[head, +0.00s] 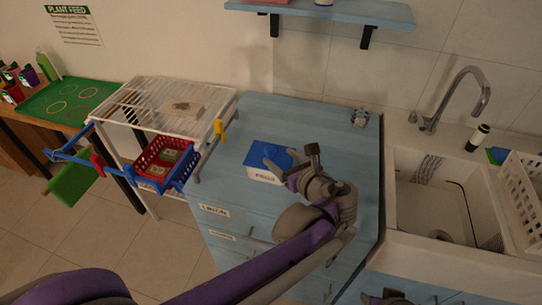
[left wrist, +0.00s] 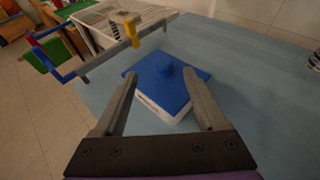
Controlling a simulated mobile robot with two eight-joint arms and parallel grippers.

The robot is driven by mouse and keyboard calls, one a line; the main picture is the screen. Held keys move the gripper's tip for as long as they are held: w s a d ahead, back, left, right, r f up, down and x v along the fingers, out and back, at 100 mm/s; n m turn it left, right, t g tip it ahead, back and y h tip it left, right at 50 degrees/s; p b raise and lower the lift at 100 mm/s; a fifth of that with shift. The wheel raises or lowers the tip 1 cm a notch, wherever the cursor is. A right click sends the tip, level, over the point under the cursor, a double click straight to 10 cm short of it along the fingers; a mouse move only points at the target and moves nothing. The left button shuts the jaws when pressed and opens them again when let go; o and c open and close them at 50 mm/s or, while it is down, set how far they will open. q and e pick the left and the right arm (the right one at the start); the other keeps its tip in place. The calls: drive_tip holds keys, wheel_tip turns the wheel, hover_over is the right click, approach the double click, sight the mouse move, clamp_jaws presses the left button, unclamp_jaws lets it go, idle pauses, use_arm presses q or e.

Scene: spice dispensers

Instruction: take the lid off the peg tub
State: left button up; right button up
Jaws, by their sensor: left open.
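The peg tub (head: 262,174) is a white box with a dark label on its front. It stands on the blue cabinet top, and its flat blue lid (head: 259,153) is on it. A dark grey part at the bottom edge may be my right gripper (head: 386,298), mostly cut off.
A white wire rack (head: 160,105) with a red basket (head: 152,163) in a blue frame stands left of the cabinet. A yellow upright piece (head: 220,130) is at its corner. The sink (head: 425,190) is at right. The cabinet top (head: 310,120) behind the tub is mostly clear.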

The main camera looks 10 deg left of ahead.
sight(271, 150)
use_arm(q)
drive_tip(key=shift+d+x, duration=0.2)
drive_tip(key=shift+x, duration=2.9)
drive_tip(key=shift+w+f, duration=0.1)
clamp_jaws()
